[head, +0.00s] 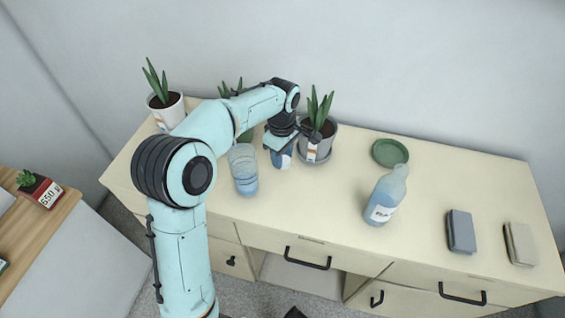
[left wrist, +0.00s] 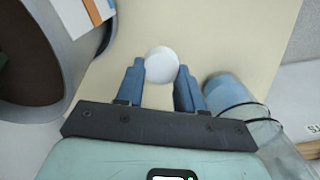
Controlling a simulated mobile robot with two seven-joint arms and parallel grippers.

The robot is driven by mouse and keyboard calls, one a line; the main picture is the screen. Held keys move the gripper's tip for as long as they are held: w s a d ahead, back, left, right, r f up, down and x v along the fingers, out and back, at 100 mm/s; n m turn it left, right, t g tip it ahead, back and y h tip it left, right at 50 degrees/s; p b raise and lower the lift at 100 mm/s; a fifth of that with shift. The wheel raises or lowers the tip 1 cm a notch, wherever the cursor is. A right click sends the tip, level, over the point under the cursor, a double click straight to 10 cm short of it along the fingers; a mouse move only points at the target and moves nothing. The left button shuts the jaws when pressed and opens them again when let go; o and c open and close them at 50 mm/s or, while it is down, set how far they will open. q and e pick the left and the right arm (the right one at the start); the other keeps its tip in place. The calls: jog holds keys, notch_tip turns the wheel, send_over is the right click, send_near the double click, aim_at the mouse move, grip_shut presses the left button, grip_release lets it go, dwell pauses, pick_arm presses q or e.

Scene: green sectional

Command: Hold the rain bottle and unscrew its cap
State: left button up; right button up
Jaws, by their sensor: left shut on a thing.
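A clear bottle with blue contents and a white label (head: 382,213) stands on the cabinet top, right of centre. Its lettering looks like it starts with "RA", but I cannot read the rest. My right gripper is not in view.
A glass of blue liquid (head: 244,172) stands close left of the gripper. A potted plant (head: 320,138) stands close right, others behind and left. A green dish (head: 389,153), a dark block (head: 461,232) and a beige block (head: 520,244) lie to the right. The cabinet's centre front is clear.

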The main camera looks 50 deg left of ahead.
pick_arm(q)
jog(key=shift+f, duration=1.5)
jog(key=shift+f+b, duration=0.15)
jog(key=shift+b, duration=0.15)
jog(key=o, duration=1.2)
jog(key=shift+c, duration=0.2)
notch_tip(320, 180, up, 12)
jog(key=p, duration=0.2)
jog(key=shift+r+p, duration=0.2)
jog(key=shift+p, duration=0.2)
